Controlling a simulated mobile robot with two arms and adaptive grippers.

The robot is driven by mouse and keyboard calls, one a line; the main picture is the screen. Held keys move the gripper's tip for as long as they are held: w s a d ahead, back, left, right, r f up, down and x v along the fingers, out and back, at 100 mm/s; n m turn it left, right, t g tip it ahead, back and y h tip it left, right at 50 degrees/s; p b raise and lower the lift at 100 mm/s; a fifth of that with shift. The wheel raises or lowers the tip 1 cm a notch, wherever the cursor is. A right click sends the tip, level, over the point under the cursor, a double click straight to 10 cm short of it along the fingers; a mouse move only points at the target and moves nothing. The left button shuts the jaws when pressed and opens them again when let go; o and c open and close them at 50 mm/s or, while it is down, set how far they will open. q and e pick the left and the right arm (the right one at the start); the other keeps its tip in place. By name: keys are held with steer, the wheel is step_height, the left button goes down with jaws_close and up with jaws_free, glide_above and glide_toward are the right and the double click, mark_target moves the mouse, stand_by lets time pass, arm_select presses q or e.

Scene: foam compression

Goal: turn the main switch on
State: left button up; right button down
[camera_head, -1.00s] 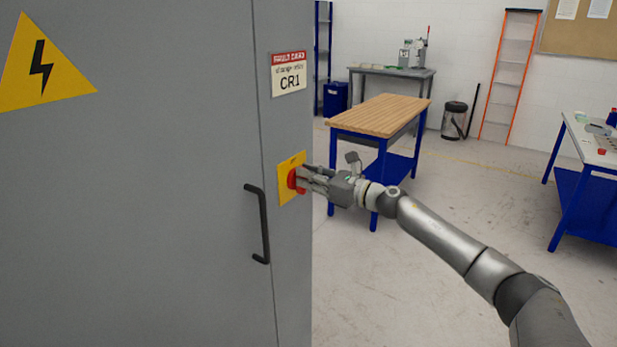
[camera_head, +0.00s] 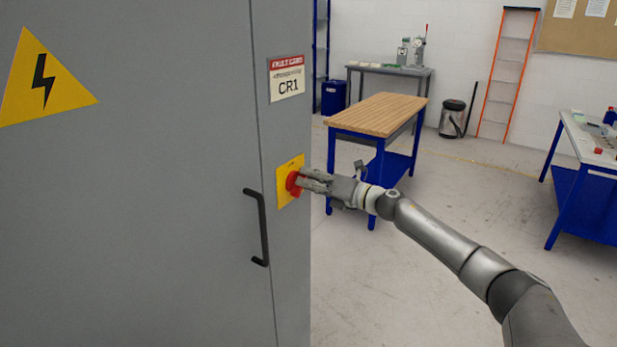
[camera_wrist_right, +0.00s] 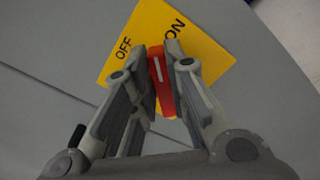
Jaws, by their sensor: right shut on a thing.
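The main switch is a red rotary handle (camera_head: 292,184) on a yellow plate (camera_head: 283,196) on the grey cabinet's narrow right panel. In the right wrist view the red handle (camera_wrist_right: 160,80) has a white line, and the yellow plate (camera_wrist_right: 145,22) reads OFF and ON. The line's upper end points between the two words. My right gripper (camera_head: 304,181) reaches in from the right. In the wrist view my right gripper (camera_wrist_right: 156,54) has a finger on either side of the handle and is shut on it. The fingers partly hide the handle. My left gripper is out of view.
A wooden-topped workbench (camera_head: 378,112) stands behind my right arm. Open floor lies to the right.

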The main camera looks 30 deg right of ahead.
steer(key=shift+w+d+f+m+p, duration=0.15)
steer(key=shift+m+p, duration=0.4)
steer(key=shift+m, duration=1)
steer(key=shift+s+d+f+m+p, duration=0.1)
steer(key=shift+f+m+p, duration=0.35)
steer(key=shift+m, duration=1.05)
steer(key=shift+w+d+m+p, duration=0.1)
steer(key=shift+m+p, duration=0.6)
steer(key=shift+m, duration=0.85)
steer(key=c, duration=1.4)
jaws_free()
steer(key=shift+f, duration=0.1)
steer(key=shift+c, duration=0.2)
steer(key=v, duration=1.2)
